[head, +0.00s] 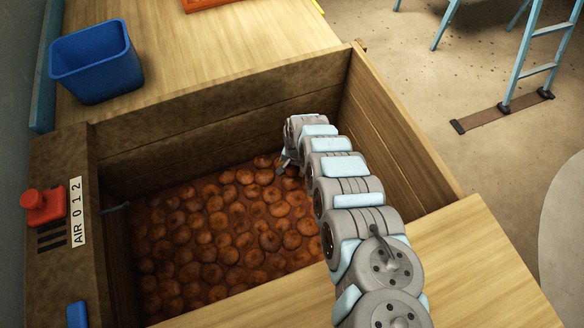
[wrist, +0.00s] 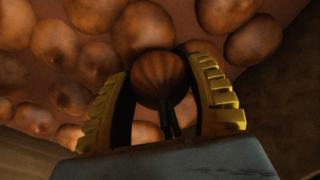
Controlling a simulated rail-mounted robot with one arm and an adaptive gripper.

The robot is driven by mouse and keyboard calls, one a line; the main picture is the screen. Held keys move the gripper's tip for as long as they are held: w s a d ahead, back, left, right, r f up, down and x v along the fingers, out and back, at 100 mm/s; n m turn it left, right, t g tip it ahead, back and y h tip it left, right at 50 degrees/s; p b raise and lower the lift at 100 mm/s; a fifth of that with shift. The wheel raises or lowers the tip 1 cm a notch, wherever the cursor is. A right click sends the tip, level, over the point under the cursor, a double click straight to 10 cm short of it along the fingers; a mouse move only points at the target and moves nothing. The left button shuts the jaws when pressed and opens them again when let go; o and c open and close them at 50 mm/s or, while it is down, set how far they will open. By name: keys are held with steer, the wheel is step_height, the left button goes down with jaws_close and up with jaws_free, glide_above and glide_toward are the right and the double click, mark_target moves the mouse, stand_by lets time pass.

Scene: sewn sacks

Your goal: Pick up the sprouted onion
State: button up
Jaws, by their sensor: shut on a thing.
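The sprouted onion (wrist: 159,80) is a round brown bulb with dark stripes and green shoots (wrist: 168,118) that point back toward my palm. My gripper (wrist: 163,92) is shut on it, with a yellow ribbed finger on each side of the bulb. In the head view my gripper (head: 284,165) reaches down into the wooden bin at its far right part, just over the onions. The held onion is too small and hidden to make out there. Other brown onions (head: 224,222) cover the bin floor, and some show close behind the held one in the wrist view.
The deep wooden bin (head: 225,130) has high walls around my gripper. A blue bin (head: 97,62) stands on the wooden table at the back left. A panel with a red knob (head: 43,205) is at the left. A light blue ladder (head: 530,60) stands at the right.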

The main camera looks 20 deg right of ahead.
mark_target(292, 166)
step_height(292, 166, up, 4)
steer(key=shift+f+p, duration=0.15)
steer(key=shift+p, duration=0.95)
steer(key=shift+s+r+p, duration=0.25)
steer(key=shift+r+p, duration=0.1)
steer(key=s+a+r+p, duration=0.2)
steer(key=s+r+p, duration=0.6)
steer(key=s+p, duration=0.3)
steer(key=shift+s+r, duration=0.3)
steer(key=shift+s, duration=0.85)
